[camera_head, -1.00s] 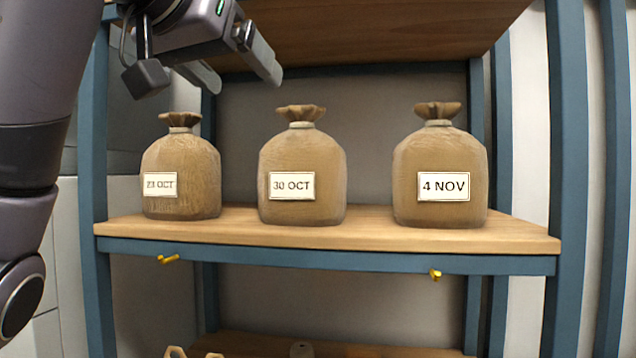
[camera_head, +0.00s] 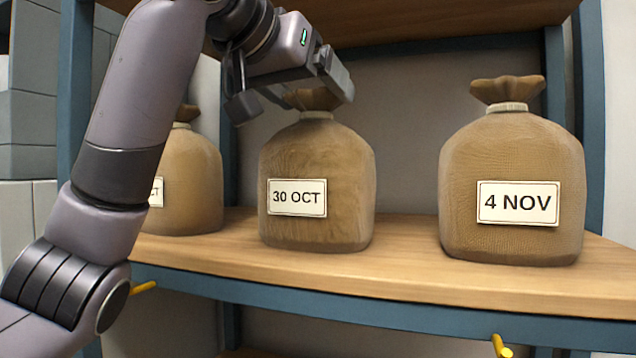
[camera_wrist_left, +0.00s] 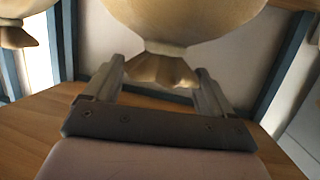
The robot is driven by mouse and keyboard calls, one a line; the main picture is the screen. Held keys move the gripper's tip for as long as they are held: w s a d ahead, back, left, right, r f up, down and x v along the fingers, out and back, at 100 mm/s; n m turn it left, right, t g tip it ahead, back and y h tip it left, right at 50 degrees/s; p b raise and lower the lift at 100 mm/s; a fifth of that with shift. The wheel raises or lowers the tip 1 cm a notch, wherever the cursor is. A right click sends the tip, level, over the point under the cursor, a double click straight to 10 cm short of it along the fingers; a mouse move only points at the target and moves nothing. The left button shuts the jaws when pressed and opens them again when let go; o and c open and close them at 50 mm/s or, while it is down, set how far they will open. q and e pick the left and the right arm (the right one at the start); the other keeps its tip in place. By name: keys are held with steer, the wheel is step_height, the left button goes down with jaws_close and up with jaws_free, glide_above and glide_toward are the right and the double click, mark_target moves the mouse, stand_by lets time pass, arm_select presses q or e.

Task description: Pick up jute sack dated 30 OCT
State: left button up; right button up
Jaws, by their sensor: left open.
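The jute sack dated 30 OCT (camera_head: 335,175) stands upright in the middle of the wooden shelf, its label facing me. My left gripper (camera_head: 318,92) is at the sack's gathered top, partly covering it. In the left wrist view my open left gripper (camera_wrist_left: 158,82) has one finger on each side of the sack's tied neck (camera_wrist_left: 163,68), with gaps that look small. Whether a finger touches the neck I cannot tell. My right gripper is not in view.
A sack labelled 4 NOV (camera_head: 512,165) stands to the right, and another sack (camera_head: 192,165) stands to the left, partly behind my arm. The wooden shelf (camera_head: 400,270) has free room between sacks. A blue post (camera_head: 590,100) and an upper board (camera_head: 440,15) bound the space. Yellow hooks (camera_head: 500,345) hang below.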

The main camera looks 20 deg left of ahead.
arm_select(q)
steer(key=p+x, duration=0.1)
steer(key=x, duration=0.3)
steer(key=shift+s, duration=0.1)
jaws_close()
steer(key=shift+r, duration=0.1)
steer(key=shift+r, duration=0.1)
